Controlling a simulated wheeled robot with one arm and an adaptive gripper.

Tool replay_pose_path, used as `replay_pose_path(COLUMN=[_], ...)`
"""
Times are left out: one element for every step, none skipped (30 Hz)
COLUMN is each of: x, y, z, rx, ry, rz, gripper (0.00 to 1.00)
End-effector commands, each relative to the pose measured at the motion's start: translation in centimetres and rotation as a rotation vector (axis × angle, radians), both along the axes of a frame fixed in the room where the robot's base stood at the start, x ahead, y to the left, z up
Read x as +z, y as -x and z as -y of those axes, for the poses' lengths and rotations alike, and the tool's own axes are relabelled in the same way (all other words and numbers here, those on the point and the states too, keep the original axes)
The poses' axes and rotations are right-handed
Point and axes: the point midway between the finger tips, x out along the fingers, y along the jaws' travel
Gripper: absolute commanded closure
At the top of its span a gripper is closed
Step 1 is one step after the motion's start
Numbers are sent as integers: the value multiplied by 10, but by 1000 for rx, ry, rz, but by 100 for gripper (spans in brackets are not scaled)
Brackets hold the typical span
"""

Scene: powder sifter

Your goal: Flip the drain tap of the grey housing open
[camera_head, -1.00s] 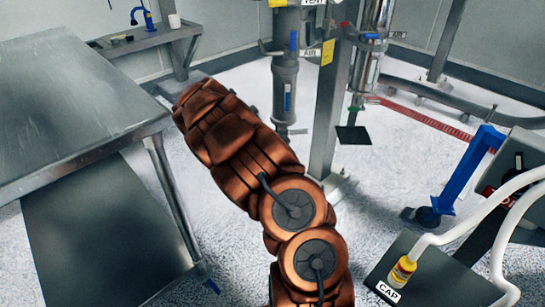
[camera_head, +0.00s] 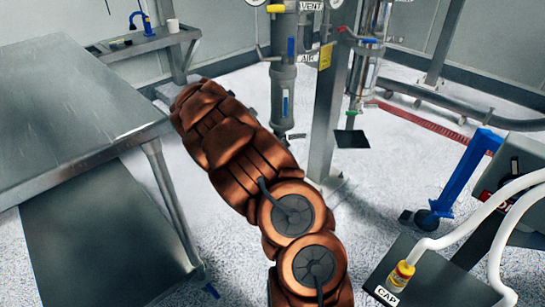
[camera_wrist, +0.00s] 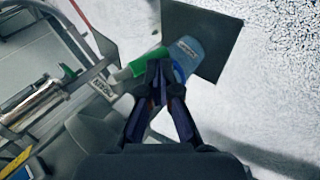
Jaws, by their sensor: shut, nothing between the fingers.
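My gripper (camera_wrist: 160,66) shows in the wrist view with its dark fingertips together and nothing between them. A green handle (camera_wrist: 128,73) lies just left of the tips in that view; I cannot tell whether they touch. A blue-grey part with a label (camera_wrist: 187,54) is just right of the tips. In the head view the upright grey housing (camera_head: 283,85) stands at the top middle with blue handles and a small label near its lower end. A clearer cylinder (camera_head: 366,65) stands right of it, with a green part (camera_head: 354,108) below. My gripper is hidden in the head view.
A steel post (camera_head: 326,110) stands between the two cylinders. A dark plate (camera_head: 352,138) is below the right cylinder and also shows in the wrist view (camera_wrist: 222,36). A steel table (camera_head: 70,100) fills the left.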

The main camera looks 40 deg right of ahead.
Motion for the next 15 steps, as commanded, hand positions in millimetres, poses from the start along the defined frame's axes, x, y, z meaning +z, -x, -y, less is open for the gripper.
replay_pose_path(x=[2, 3, 6, 8, 11, 15, 19, 23, 30, 34, 39, 46, 50, 55, 60], y=[-1, -1, -2, -3, -4, -6, -7, -8, -10, -11, -12, -14, -15, -17, -18], z=[-1, -2, -4, -6, -9, -13, -16, -19, -24, -28, -31, -36, -40, -43, -48], rx=[1, 1, 1, 1, 2, 3, 4, 4, 5, 5, 4, 3, 4, 5, 4], ry=[0, 0, 1, 1, 0, 1, 1, 1, 1, 1, 2, 2, 2, 2, 2], rz=[1, 1, 1, 1, 2, 4, 5, 5, 5, 5, 4, 5, 6, 7, 6], gripper=[100, 100, 100, 100, 100, 100, 100, 100, 100, 100, 100, 100, 100, 100, 100])
